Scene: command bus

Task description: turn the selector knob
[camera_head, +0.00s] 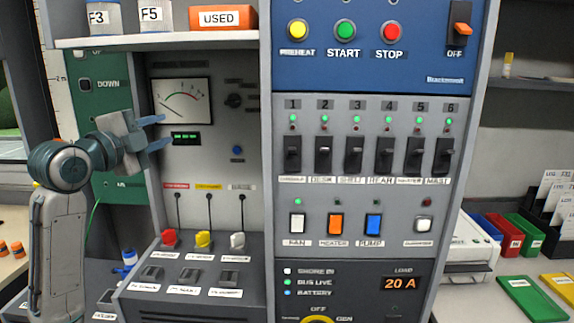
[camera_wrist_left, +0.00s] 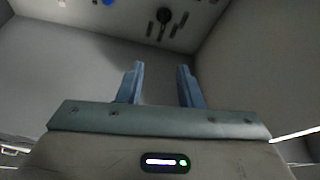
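A small black rotary knob (camera_head: 235,100) with dark labels around it sits on the grey recessed panel, right of the dial meter. It also shows at the top of the left wrist view (camera_wrist_left: 163,15). A yellow rotary knob (camera_head: 320,319), marked OFF and GEN, is cut off at the bottom edge of the head view. I cannot tell from the labels which one is the selector knob. My left gripper (camera_head: 164,132) is open and empty, in front of and left of the black knob, apart from it. Its two blue fingers show in the left wrist view (camera_wrist_left: 160,69). My right gripper is not in view.
A dial meter (camera_head: 182,101) is behind and above the left fingers. A blue button (camera_head: 237,150) is below the black knob. Red, yellow and white levers (camera_head: 203,239) stand lower down. The shelf (camera_head: 160,40) overhangs above. A switch column (camera_head: 367,150) projects at right.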

